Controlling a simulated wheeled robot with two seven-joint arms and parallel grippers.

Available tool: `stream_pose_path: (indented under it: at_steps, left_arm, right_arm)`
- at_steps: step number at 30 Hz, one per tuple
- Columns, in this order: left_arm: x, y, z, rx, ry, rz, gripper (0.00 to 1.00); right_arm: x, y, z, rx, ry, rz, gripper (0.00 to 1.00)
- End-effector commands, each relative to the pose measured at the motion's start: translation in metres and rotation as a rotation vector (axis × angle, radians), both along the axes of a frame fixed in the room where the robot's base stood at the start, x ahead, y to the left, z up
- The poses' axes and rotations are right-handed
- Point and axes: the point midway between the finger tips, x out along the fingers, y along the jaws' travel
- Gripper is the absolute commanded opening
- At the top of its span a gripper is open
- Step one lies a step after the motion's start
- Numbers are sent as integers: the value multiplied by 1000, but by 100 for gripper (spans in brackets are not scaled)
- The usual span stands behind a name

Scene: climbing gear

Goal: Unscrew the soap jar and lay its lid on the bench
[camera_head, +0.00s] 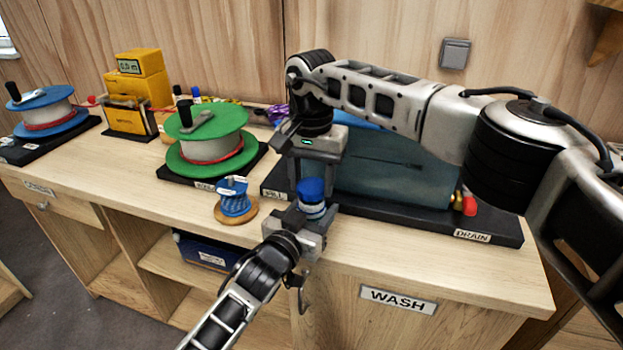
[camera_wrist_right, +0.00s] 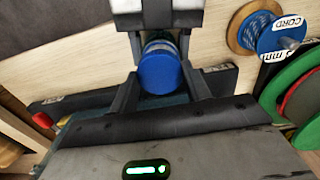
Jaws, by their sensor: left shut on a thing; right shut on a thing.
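The soap jar (camera_head: 314,210) is upright just above the front of the bench (camera_head: 375,245), with its blue lid (camera_head: 311,188) on top. My left gripper (camera_head: 306,218) comes in from the front and is shut on the jar's body. My right gripper (camera_head: 311,182) points down from above and is shut on the lid. In the right wrist view the round blue lid (camera_wrist_right: 160,70) sits between my right fingers. The jar's body is mostly hidden there. I cannot tell whether the lid has turned on the jar.
A cord spool (camera_head: 235,200) stands close left of the jar, with a green reel (camera_head: 208,140) behind it. A blue-grey wash tank (camera_head: 395,170) in a black tray marked DRAIN (camera_head: 490,228) stands behind right. Bare bench lies right of the jar, in front of the tray.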

Motion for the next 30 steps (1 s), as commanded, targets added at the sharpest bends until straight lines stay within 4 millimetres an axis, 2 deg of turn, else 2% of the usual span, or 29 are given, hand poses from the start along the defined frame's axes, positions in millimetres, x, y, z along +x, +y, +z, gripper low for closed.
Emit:
stream_pose_path:
  at_steps: [9,16,17,19,20,30]
  left_arm:
    - [0,1,-1,2,2,1,0]
    - [0,1,-1,2,1,1,0]
    - [0,1,-1,2,1,1,55]
    - [0,1,-1,2,1,1,75]
    - [0,1,-1,2,1,1,78]
    - [-4,2,-1,0,1,1,78]
  right_arm:
    - [0,0,35,0,-2,1,20]
    - [0,0,39,0,0,1,20]
    - [0,0,39,0,0,1,20]
    - [0,0,39,0,0,1,20]
    - [0,0,39,0,0,1,20]
    - [0,0,39,0,0,0,20]
